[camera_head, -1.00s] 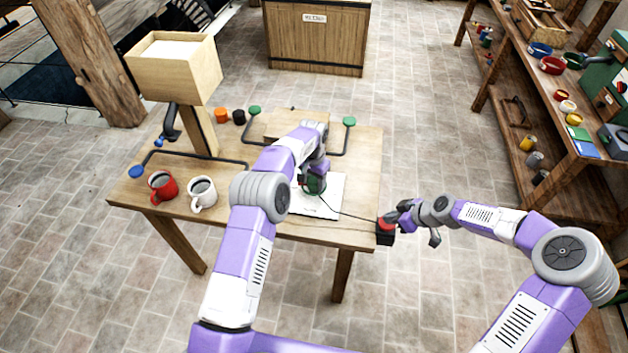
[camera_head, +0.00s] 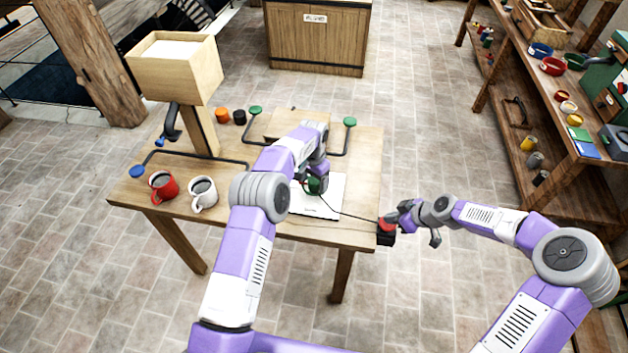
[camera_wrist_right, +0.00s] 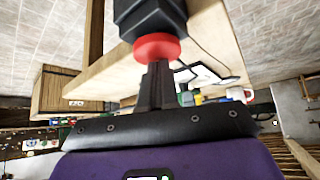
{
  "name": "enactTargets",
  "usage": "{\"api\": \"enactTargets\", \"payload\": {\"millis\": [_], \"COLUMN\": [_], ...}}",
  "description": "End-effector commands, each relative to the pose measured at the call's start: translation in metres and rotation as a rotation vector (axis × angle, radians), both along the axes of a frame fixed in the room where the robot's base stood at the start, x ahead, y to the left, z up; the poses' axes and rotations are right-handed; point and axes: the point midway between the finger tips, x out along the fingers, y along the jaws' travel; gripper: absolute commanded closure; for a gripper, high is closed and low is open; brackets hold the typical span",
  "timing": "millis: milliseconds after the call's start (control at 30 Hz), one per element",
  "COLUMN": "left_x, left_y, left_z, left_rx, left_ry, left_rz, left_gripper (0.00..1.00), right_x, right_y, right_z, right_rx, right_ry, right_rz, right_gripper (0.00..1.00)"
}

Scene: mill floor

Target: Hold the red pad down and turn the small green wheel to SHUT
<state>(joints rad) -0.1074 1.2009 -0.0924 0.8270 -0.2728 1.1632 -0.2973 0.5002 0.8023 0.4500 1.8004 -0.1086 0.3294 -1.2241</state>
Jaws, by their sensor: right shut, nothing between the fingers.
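The red pad (camera_head: 386,223) sits on a black block at the table's right front corner. In the right wrist view the red pad (camera_wrist_right: 157,47) is directly at the tips of my right gripper (camera_wrist_right: 156,66), which is shut with its fingers against or very near the pad. In the head view my right gripper (camera_head: 394,219) is beside the pad. The small green wheel (camera_head: 314,186) stands over a white plate (camera_head: 322,205) on the table. My left gripper (camera_head: 312,178) is at the wheel, and its fingers are mostly hidden by its own arm. The SHUT mark cannot be read.
A red mug (camera_head: 162,186) and a white mug (camera_head: 203,194) stand at the table's left front. A wooden box on a post (camera_head: 175,65) rises at the back left. Bent black rods carry green and blue knobs. A thin cable runs from the plate to the block.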

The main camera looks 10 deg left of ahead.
Motion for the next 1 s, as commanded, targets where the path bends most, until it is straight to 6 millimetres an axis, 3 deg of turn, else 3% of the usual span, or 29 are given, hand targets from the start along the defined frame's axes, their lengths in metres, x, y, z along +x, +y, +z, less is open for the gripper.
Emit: {"api": "enactTargets", "payload": {"millis": [367, 800, 1000], "left_x": [0.001, 0.001, 0.001], "left_y": [-0.001, 0.001, 0.001], "left_z": [0.01, 0.096, 0.117], "left_rx": [-0.001, -0.002, -0.001], "left_ry": [-0.003, -0.004, -0.002], "left_rz": [0.0, 0.0, -0.001], "left_gripper": [0.24, 0.24, 0.24], "right_x": [-0.001, -0.001, -0.001], "right_y": [0.0, 0.0, 0.0], "right_z": [-0.001, -0.001, -0.001], "right_rx": [0.0, 0.0, 0.001], "right_ry": [0.002, 0.002, 0.003], "right_rz": [0.0, 0.0, 0.001], "right_gripper": [1.0, 1.0, 1.0]}}
